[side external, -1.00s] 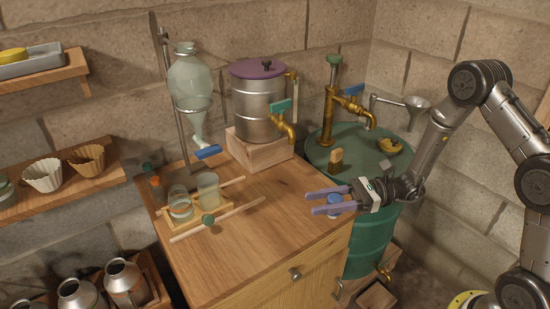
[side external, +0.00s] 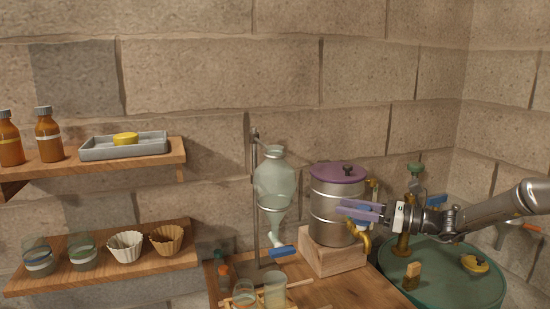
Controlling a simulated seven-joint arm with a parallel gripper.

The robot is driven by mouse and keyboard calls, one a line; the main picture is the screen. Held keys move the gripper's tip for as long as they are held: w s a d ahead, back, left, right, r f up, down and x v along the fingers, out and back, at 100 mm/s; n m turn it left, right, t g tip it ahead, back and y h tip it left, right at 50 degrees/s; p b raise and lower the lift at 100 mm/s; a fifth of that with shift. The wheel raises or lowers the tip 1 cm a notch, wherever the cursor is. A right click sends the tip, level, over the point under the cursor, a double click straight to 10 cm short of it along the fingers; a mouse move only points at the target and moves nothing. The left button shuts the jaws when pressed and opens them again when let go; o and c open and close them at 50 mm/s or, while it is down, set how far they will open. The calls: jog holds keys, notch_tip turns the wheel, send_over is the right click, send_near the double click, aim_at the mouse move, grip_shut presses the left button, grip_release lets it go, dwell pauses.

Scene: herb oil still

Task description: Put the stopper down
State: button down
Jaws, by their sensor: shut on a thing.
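My gripper (side external: 352,210) has purple fingers and is raised in front of the steel pot. It is shut on a small blue piece (side external: 364,212), which I take to be the stopper; the fingers partly cover it. The stopper is held in the air, apart from the wooden bench top (side external: 345,288). The glass separating funnel (side external: 273,182) hangs on its stand to the left of the gripper, with a blue tap at its lower end.
The steel pot (side external: 336,212) with a purple lid stands on a wooden block (side external: 332,257). Glass jars (side external: 275,290) stand at the bench front. A green drum (side external: 440,280) with a brass pump is at right. Wall shelves (side external: 110,267) hold jars and filter cups.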

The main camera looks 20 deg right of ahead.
jog(key=s+a+r, duration=0.1)
jog(key=a+r, duration=0.3)
jog(key=r, duration=0.6)
jog(key=a+r, duration=0.4)
jog(key=r, duration=0.6)
jog(key=s+a+r, duration=0.1)
jog(key=a+r, duration=0.3)
jog(key=r, duration=0.7)
jog(key=shift+w+a+f, duration=1)
jog(key=shift+w+f, duration=1.05)
jog(key=shift+f, duration=0.25)
jog(key=shift+w+a+f, duration=1)
jog(key=shift+w+f, duration=1.1)
jog(key=shift+f, duration=0.15)
jog(key=shift+w+a+f, duration=1)
jog(key=shift+w+f, duration=1.05)
jog(key=shift+f, duration=0.25)
jog(key=shift+c, duration=2.2)
grip_release()
jog(key=shift+f, duration=0.1)
